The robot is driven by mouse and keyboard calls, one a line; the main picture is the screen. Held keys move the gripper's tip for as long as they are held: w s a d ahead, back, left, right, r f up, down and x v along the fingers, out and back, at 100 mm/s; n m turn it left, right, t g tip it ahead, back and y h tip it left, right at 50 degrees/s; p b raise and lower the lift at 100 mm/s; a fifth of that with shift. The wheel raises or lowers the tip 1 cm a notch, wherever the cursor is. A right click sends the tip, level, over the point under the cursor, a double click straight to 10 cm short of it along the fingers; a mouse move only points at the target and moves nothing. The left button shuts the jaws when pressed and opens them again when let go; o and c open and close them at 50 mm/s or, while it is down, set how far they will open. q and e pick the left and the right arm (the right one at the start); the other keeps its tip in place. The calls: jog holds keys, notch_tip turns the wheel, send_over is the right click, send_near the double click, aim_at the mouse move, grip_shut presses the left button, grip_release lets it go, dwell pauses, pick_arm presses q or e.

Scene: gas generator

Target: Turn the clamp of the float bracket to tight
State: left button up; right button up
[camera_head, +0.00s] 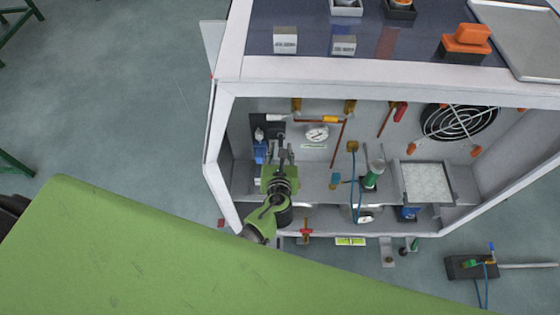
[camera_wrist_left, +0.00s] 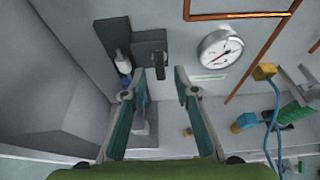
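The float bracket is likely the dark grey plate and block (camera_wrist_left: 120,40) on the back wall at the left of the cabinet. In the left wrist view a dark grey lever-like part (camera_wrist_left: 155,62), perhaps its clamp, stands out from it. A white and blue cylinder (camera_wrist_left: 122,62) sits beside the block, partly behind a finger. In the head view the dark plate (camera_head: 256,122) shows above the blue part (camera_head: 260,153). My left gripper (camera_head: 281,150) is inside the cabinet, open and empty. Its fingertips (camera_wrist_left: 160,71) point at the lever, which appears between them. Contact cannot be told. My right gripper is not in view.
The white cabinet frame (camera_head: 226,165) surrounds the arm closely on the left. To the right are a round gauge (camera_head: 317,132), copper pipes (camera_head: 338,143), a blue hose (camera_head: 354,190), a green-bodied part (camera_head: 372,176) and a fan grille (camera_head: 460,121). The shelf (camera_head: 310,180) has some free room.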

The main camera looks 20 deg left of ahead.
pick_arm(q)
jog(key=v, duration=0.8)
jog(key=shift+f, duration=0.1)
